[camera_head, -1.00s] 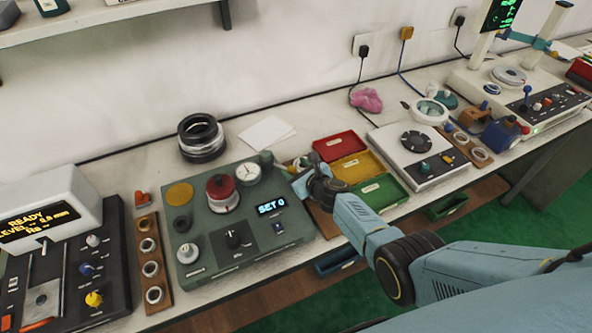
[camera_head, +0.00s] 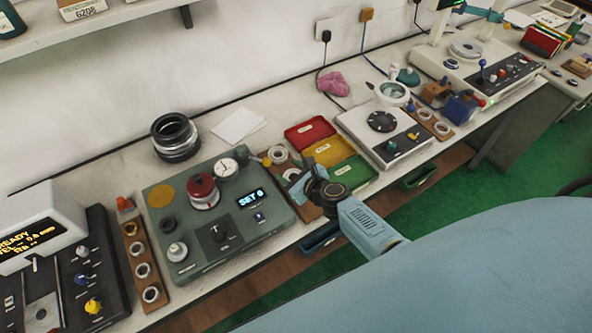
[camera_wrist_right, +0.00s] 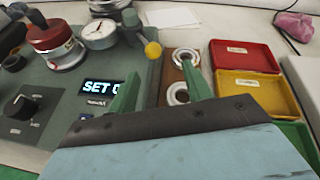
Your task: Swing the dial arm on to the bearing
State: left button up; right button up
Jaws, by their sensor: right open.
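The dial arm carries a round white dial (camera_head: 227,168) beside a green post (camera_wrist_right: 130,18), with a yellow ball (camera_head: 267,162) sticking out to the right. The dial also shows in the right wrist view (camera_wrist_right: 99,34), as does the yellow ball (camera_wrist_right: 153,50). A red cap (camera_head: 201,185) sits over a silver ring, seemingly the bearing (camera_head: 206,202), left of the dial on the green tester (camera_head: 190,252). My right gripper (camera_wrist_right: 161,67) is open and empty, its green fingers pointing towards the yellow ball, which appears beyond them. My left gripper is out of view.
A board with pale rings (camera_wrist_right: 182,56) lies right of the tester, partly behind my right gripper. Red (camera_head: 309,131), yellow and green trays stand beyond it. Stacked dark rings (camera_head: 175,136) stand behind the tester. Another ring board (camera_head: 143,270) lies left.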

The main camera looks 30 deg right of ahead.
jog(key=shift+v, duration=1.55)
jog(key=shift+c, duration=0.2)
dwell(1.6)
